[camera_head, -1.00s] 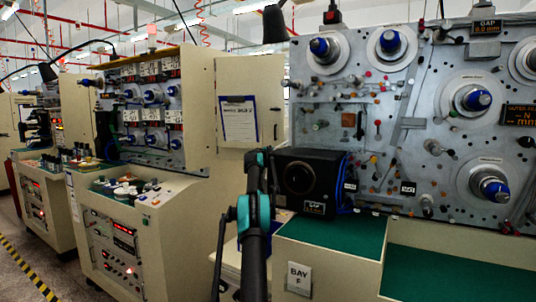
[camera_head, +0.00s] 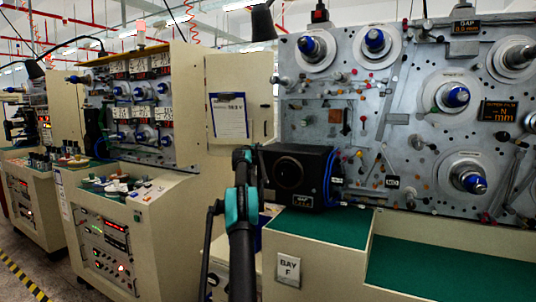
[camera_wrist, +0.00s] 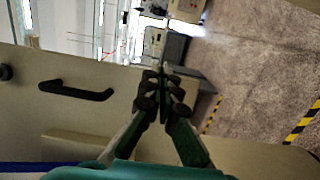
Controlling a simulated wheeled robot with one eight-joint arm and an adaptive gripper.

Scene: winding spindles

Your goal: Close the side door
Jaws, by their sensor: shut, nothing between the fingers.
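A cream panel (camera_head: 239,70) with a clipboard (camera_head: 229,116) on it stands between the left machine and the right winding machine; it looks like the side door, standing out from the machine. In the wrist view a cream panel (camera_wrist: 40,120) with a black bar handle (camera_wrist: 76,90) fills the left side; I take it for the same door. My gripper (camera_wrist: 163,76) is shut and empty, with its fingertips at the panel's edge in the picture; contact cannot be told. In the head view my arm covers the panel's lower part, and the fingers cannot be made out.
The right winding machine (camera_head: 420,170) has spindles and a black box (camera_head: 297,178) close to my arm. Its green-topped ledges (camera_head: 320,228) stick out in front. The left machine's console (camera_head: 125,225) stands at left. The wrist view shows open speckled floor (camera_wrist: 265,70) with striped tape (camera_wrist: 302,122).

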